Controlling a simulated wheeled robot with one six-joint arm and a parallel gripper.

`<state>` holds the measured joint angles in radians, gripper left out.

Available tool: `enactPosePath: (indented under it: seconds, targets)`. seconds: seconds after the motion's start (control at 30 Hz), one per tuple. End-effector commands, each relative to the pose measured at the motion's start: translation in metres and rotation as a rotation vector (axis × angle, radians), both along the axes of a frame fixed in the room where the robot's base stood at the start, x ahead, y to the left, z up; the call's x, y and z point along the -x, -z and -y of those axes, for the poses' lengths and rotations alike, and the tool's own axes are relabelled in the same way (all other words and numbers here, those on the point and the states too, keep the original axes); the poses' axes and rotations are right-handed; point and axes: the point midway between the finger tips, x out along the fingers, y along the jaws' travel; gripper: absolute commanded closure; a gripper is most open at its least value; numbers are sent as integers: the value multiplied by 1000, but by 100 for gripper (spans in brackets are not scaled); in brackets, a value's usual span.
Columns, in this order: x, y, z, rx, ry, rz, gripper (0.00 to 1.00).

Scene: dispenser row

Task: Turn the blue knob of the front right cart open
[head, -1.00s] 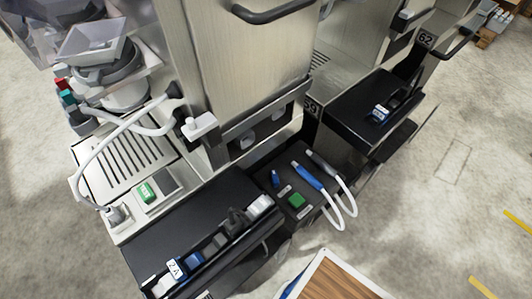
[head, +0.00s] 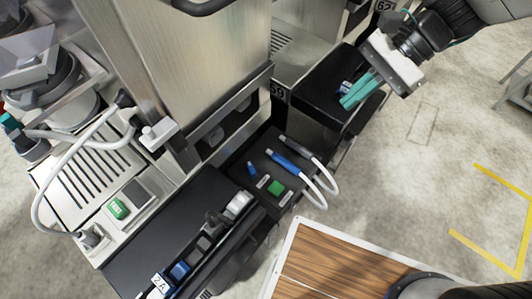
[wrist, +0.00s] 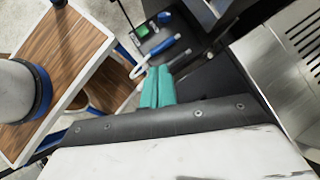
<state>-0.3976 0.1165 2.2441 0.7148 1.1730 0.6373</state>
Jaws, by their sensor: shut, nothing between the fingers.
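A small upright blue knob (head: 252,169) stands on a black panel (head: 262,205) beside a green square button (head: 276,187). A blue piece that looks like this knob also shows near the top of the wrist view (wrist: 164,17). I cannot tell from labels whether this is the front right cart. My gripper (head: 349,102) has teal fingers, shut and empty. In the head view it is up and to the right of the knob, in front of a black shelf and apart from the knob. In the wrist view the shut fingertips (wrist: 158,69) lie below the panel.
A blue-handled wand (head: 285,164) and a dark-handled wand (head: 296,149) with white hoses lie right of the knob. A wood-topped table (head: 325,262) stands in front. Open floor lies at the right.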

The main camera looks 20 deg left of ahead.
Motion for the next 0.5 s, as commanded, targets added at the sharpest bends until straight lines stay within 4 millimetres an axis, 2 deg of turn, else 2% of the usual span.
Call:
enactPosePath:
  seconds: [0.03,0.13,0.33,0.5]
  targets:
    - [-2,10,-13,3,23,-44,100]
    - [-4,22,-30,10,65,-104,100]
    - [-1,34,-44,14,95,-143,100]
    - [13,53,-57,16,93,-144,100]
